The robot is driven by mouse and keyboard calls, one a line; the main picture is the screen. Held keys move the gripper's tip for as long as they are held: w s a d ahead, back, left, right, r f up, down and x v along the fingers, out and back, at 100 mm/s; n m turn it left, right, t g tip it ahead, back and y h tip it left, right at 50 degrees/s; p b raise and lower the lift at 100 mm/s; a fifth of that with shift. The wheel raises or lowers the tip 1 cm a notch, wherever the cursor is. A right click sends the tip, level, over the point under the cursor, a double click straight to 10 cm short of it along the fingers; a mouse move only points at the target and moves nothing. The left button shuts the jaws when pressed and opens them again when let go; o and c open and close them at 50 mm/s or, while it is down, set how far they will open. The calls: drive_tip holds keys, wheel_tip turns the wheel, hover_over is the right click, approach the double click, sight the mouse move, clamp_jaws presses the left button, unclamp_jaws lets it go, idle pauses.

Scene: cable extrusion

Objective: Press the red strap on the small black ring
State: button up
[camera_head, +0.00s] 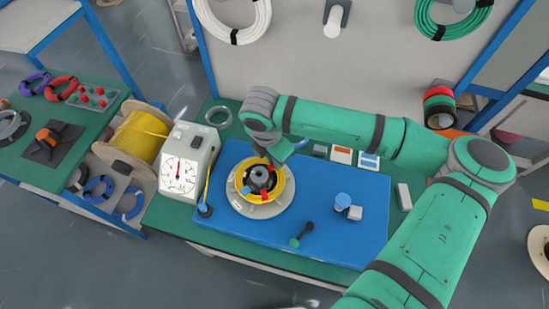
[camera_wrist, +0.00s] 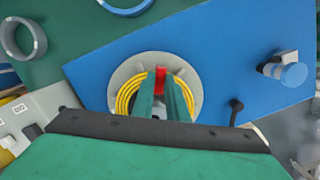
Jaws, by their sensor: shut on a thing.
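A red strap (camera_wrist: 160,79) shows between the two green fingertips of my gripper (camera_wrist: 162,84) in the wrist view. My gripper is shut on it, over the yellow cable coil (camera_wrist: 125,96). In the head view my gripper (camera_head: 269,167) is over the far side of the coil (camera_head: 246,176). The coil sits around a dark hub on a round grey base (camera_head: 281,206). Red and blue bits show on the coil's near side. I cannot tell a separate small black ring apart from the dark hub, and my fingers hide part of the coil.
The base stands on a blue mat (camera_head: 330,215). A dial gauge (camera_head: 184,172) stands to the left. A blue-capped part (camera_head: 342,201) and a dark rod with a green end (camera_head: 301,236) lie to the right. A large yellow spool (camera_head: 140,135) is further left.

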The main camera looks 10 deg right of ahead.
drive_tip(key=shift+f, duration=0.1)
drive_tip(key=o, duration=0.9)
drive_tip(key=shift+r, duration=4.05)
